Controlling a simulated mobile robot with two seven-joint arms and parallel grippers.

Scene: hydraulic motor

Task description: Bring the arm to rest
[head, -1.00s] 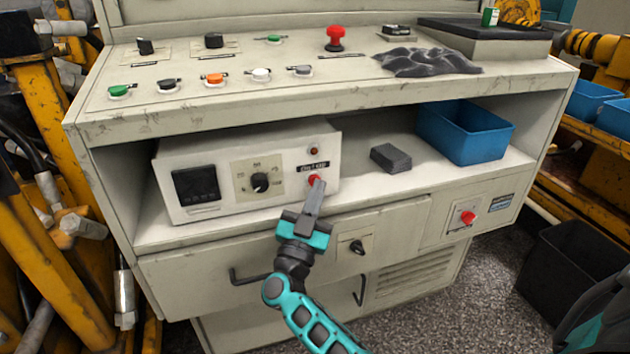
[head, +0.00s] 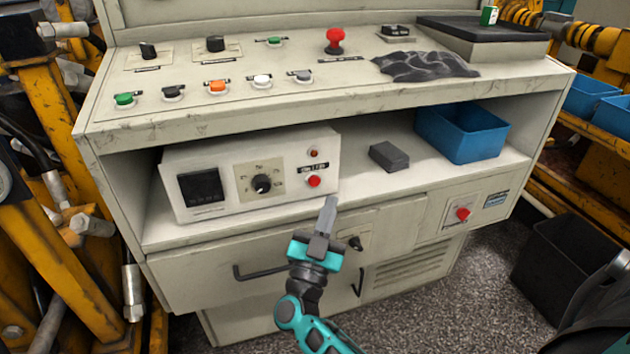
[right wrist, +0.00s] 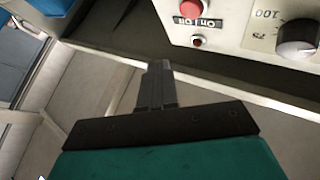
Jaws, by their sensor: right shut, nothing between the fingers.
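My right gripper (head: 328,208) is shut and empty in the head view, in front of the cabinet, just below and right of the red button (head: 314,181) on the white control box (head: 215,185). A visible gap separates the fingertips from the button. My left gripper is not in view.
The cabinet's shelf holds a grey block (head: 389,156) and a blue bin (head: 463,132). A black bin (head: 566,262) stands on the floor at right.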

